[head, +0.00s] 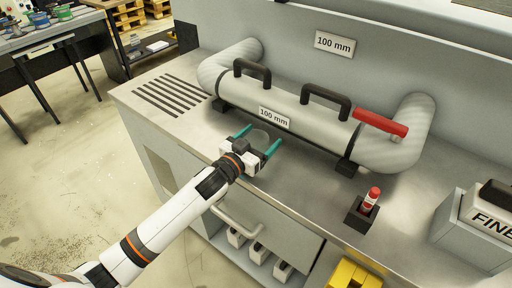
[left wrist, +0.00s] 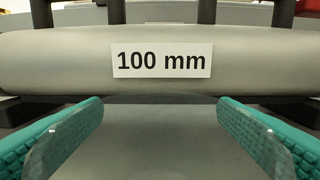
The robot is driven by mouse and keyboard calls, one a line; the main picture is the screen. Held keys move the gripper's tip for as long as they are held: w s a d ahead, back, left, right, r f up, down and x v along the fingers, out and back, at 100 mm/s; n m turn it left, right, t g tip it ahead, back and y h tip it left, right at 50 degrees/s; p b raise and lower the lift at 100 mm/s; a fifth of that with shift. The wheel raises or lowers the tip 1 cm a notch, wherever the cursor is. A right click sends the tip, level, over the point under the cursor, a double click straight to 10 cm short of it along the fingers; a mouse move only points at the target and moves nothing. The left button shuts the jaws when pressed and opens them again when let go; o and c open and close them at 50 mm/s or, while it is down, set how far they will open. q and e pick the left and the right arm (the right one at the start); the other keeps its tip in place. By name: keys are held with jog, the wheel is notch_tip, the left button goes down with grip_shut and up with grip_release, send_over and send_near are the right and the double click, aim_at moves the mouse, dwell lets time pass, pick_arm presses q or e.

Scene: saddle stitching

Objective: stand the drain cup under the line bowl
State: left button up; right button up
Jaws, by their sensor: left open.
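My left gripper (head: 259,139) is open in front of the pipe, its teal fingers pointing at it, low over the bench top. In the left wrist view the open fingers (left wrist: 160,112) frame a smooth grey area under the pipe. The thick grey pipe (head: 305,118) carries a "100 mm" label (left wrist: 162,61). My right gripper is not in view.
The pipe has two black handles (head: 326,103) and a red lever (head: 380,123). Slots (head: 172,95) cut the bench's left end.

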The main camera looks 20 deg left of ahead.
pick_arm(q)
jog(key=shift+c, duration=0.3)
jog(key=c, duration=1.1)
